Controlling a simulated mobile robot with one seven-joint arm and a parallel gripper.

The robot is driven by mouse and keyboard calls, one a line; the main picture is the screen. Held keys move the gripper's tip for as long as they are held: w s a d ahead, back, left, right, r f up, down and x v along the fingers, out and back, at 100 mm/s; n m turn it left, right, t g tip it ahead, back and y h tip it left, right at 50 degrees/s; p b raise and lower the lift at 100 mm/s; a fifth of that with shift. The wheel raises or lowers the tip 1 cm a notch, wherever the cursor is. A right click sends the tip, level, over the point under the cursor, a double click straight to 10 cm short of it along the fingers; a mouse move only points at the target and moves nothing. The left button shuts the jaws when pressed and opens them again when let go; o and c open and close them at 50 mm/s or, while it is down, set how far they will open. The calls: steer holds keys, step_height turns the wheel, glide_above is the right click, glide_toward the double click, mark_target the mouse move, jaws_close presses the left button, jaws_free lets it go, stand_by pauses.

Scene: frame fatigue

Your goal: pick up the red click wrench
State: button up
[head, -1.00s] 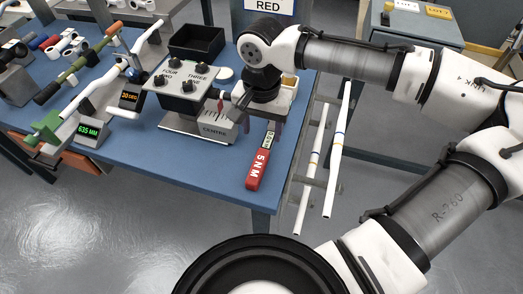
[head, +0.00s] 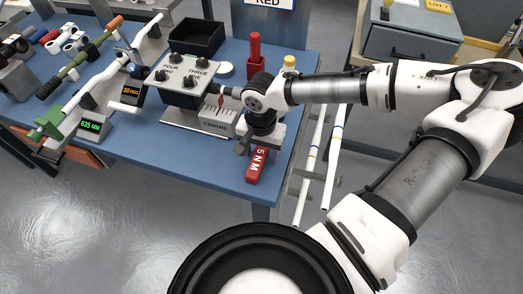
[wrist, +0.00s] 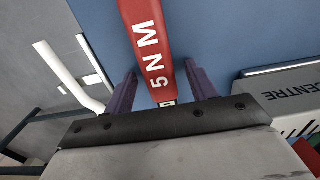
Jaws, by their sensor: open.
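The red click wrench (head: 256,167), marked 5 NM, lies flat near the front right edge of the blue table. Its lower handle shows below my gripper (head: 252,142) in the head view; the rest is hidden by my wrist. In the wrist view, the red handle (wrist: 150,45) runs up from between the two purple fingers of my gripper (wrist: 160,84). My gripper is open, with a finger on each side of the handle as seen from above. I see gaps beside it; I cannot tell how far the fingertips are above the table.
A grey gauge box (head: 191,88) with knobs and a CENTRE scale stands close left of my gripper. A red upright piece (head: 255,47) and a black bin (head: 197,36) stand behind. White tubes (head: 331,160) lean beside the table's right edge.

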mark_target(261, 151)
jaws_close()
stand_by(0.3)
step_height(261, 151, up, 20)
steer(key=b, duration=0.1)
stand_by(0.6)
steer(key=c, duration=0.8)
jaws_free()
jaws_close()
